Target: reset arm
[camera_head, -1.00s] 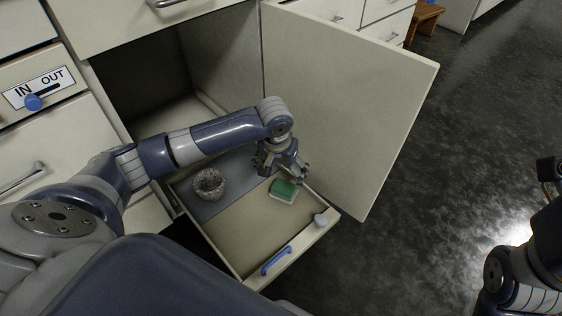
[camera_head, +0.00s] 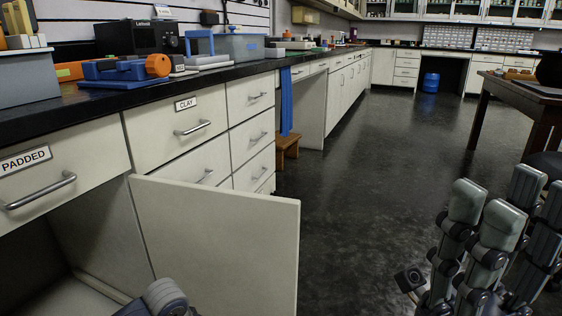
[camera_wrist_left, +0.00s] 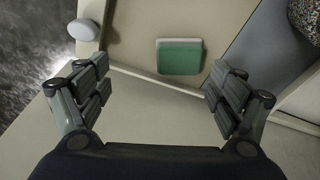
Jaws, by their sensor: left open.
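In the left wrist view my left gripper (camera_wrist_left: 160,95) is open and empty, its two fingers wide apart. A speckled bowl (camera_wrist_left: 307,18) is cut off at the right edge. In the head view the left gripper is out of frame; only part of my left arm shows at the bottom. My right gripper (camera_head: 505,235) stands at the lower right with its fingers pointing up over the floor; its opening is unclear.
A cabinet door (camera_head: 220,245) stands open below the drawers labelled PADDED (camera_head: 30,190) and CLAY (camera_head: 165,130). A black counter (camera_head: 120,95) carries equipment. A wooden table (camera_head: 510,90) is at the right. The dark floor (camera_head: 345,190) between is clear.

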